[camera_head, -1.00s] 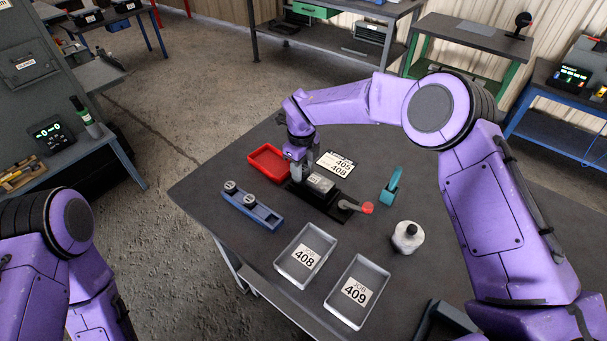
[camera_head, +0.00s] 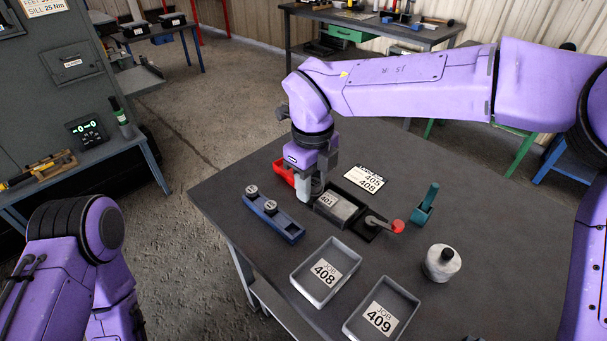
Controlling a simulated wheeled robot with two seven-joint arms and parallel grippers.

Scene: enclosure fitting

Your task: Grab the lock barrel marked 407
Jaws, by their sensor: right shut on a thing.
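My right gripper (camera_head: 311,193) points down over the table, beside the left end of a grey block with a white label (camera_head: 337,205). The label seems to read 401 or 407. The gripper is shut on a small part mostly hidden between its fingers; no marking on it can be read. A blue holder (camera_head: 284,228) to its left carries two round-topped barrels, one at the far left end (camera_head: 252,190) and one near the middle (camera_head: 270,207). Their markings are too small to read. My left arm shows at the lower left; its gripper is out of view.
The grey block sits in a dark fixture with a red-knobbed lever (camera_head: 397,227). A red tray (camera_head: 283,170) is partly behind my gripper. A card reading 405 and 408 (camera_head: 365,180), a teal tool (camera_head: 425,205), a white round container (camera_head: 442,264) and trays 408 (camera_head: 301,276) and 409 (camera_head: 355,318) surround it.

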